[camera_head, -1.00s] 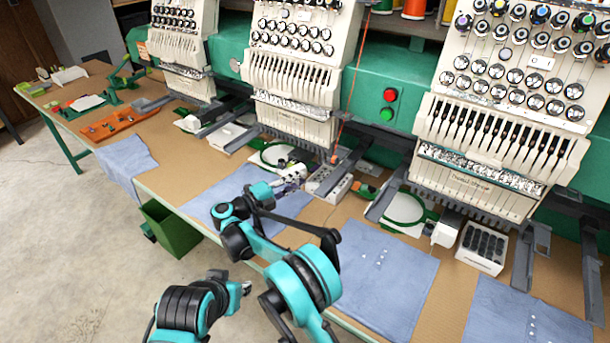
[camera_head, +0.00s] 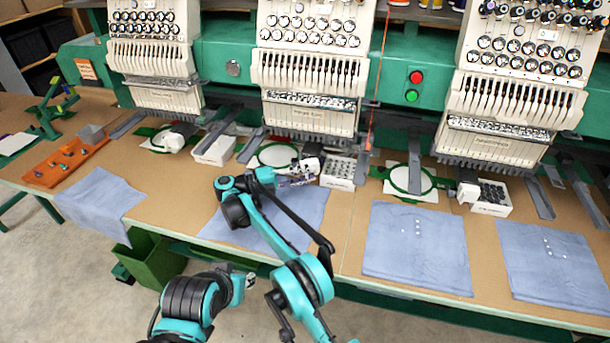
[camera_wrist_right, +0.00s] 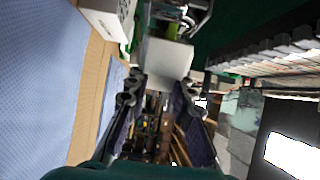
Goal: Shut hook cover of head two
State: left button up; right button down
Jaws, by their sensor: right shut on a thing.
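Head two (camera_head: 311,69) is the middle of the three cream embroidery heads. Its white hook cover (camera_wrist_right: 168,58) shows in the right wrist view at the fingertips, at the end of the machine's low arm. My right gripper (camera_head: 297,174) reaches over the table to this spot, and its two fingers (camera_wrist_right: 160,92) are shut on the cover. In the head view the gripper hides most of the cover, so I cannot tell how far it is closed. A green hoop (camera_head: 275,156) lies just left of it.
A white bobbin box (camera_head: 338,173) stands just right of my right gripper. Blue cloth (camera_head: 270,218) lies beneath my right arm. More folded cloth (camera_head: 415,250) lies to the right. An orange tray (camera_head: 62,165) sits at left. A green bin (camera_head: 152,262) stands below the table edge.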

jog(key=shift+a, duration=0.1)
dwell(0.4)
jog(key=c, duration=1.3)
grip_release()
jog(key=shift+w, duration=0.1)
jog(key=shift+a, duration=0.1)
